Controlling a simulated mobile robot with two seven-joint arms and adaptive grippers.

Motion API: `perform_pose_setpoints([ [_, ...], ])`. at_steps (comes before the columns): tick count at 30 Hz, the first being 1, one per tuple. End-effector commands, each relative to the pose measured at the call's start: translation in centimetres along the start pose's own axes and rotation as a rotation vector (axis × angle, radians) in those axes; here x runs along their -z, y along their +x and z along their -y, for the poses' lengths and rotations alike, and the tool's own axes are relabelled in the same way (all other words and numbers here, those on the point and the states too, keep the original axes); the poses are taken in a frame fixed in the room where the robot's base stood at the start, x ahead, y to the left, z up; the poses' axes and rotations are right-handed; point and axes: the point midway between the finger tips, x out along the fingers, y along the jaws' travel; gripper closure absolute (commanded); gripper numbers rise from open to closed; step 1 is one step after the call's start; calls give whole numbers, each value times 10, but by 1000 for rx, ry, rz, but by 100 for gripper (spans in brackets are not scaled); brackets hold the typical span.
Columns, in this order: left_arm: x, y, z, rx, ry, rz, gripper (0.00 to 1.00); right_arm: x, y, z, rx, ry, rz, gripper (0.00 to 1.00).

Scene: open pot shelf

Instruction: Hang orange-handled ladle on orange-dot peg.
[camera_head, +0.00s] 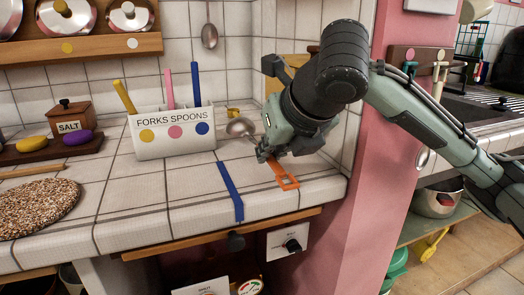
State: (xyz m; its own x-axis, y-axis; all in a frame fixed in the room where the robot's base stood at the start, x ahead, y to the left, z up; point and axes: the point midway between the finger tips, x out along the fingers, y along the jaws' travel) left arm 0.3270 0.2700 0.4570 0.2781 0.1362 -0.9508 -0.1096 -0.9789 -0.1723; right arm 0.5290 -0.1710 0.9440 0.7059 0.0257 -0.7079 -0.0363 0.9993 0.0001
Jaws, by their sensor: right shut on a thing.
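The orange-handled ladle has its round metal bowl (240,128) toward the back of the tiled counter. Its orange handle (286,178) points toward the front right. My right gripper (264,154) is shut on the ladle between bowl and handle, low over the counter; its fingertips are partly hidden by the gripper body. I cannot tell whether the ladle touches the counter. A dark peg rail (425,61) is on the pink wall at the right, with small colored dots; I cannot tell surely which is orange. My left gripper is not in view.
A white forks-and-spoons holder (172,142) stands behind. The pink wall corner (368,150) separates the counter from the rail side. A metal pot (438,203) sits on a lower shelf at the right.

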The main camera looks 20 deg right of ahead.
Motion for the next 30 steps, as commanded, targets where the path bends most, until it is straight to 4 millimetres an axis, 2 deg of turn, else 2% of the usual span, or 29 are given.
perform_pose_setpoints([
  [3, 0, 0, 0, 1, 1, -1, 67, -14, 14, 0, -1, 0, 0, 100],
  [11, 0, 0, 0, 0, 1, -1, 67, -31, 31, 0, -1, 1, 0, 100],
  [14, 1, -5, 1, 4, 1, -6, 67, -17, 46, 0, -1, -2, -4, 100],
  [21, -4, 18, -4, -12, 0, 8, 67, -10, 52, 0, -1, -2, 0, 100],
  [30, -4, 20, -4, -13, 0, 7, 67, -9, 53, 0, -2, -1, 1, 100],
])
